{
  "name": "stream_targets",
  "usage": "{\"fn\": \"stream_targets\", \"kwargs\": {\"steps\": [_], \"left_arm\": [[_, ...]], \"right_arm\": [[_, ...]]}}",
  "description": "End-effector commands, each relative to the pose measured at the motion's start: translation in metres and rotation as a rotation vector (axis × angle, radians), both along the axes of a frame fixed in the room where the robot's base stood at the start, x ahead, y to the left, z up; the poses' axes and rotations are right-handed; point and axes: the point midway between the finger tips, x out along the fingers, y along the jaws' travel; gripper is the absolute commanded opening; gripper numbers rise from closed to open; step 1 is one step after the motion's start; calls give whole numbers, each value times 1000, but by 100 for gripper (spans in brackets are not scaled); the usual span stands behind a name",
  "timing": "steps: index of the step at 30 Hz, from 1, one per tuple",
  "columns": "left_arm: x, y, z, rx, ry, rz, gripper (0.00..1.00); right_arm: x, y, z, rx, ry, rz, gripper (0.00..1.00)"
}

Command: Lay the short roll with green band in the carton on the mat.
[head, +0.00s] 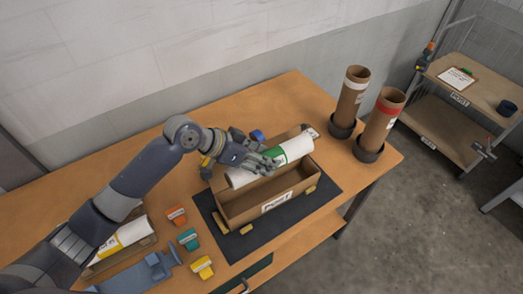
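The short white roll with a green band (293,150) lies lengthwise along the back side of the open brown carton (262,203). I cannot tell whether it rests inside the carton or is held just above it. The carton sits on the dark mat (236,243), and its front part looks empty. My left gripper (268,165) comes in from the left with its fingers over the middle of the roll, hiding part of it. Whether the fingers are closed on it cannot be made out. My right gripper is not in view.
Two upright brown tubes, one white-banded (351,98) and one red-banded (381,119), stand in dark holders at the right. A yellow-banded roll (124,236) lies at the left. Orange, teal and yellow blocks (189,239) lie left of the mat. A blue item (257,135) sits behind the carton.

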Motion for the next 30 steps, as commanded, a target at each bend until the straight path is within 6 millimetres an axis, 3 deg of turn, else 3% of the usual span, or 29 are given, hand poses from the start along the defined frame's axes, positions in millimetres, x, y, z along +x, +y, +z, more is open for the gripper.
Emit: {"fn": "stream_targets", "kwargs": {"steps": [8, 30], "left_arm": [[0, 0, -14, 2, -6, -8, 17], [0, 0, -87, 2, -5, -6, 17]], "right_arm": [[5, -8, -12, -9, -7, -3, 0], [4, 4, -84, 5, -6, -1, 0]]}}
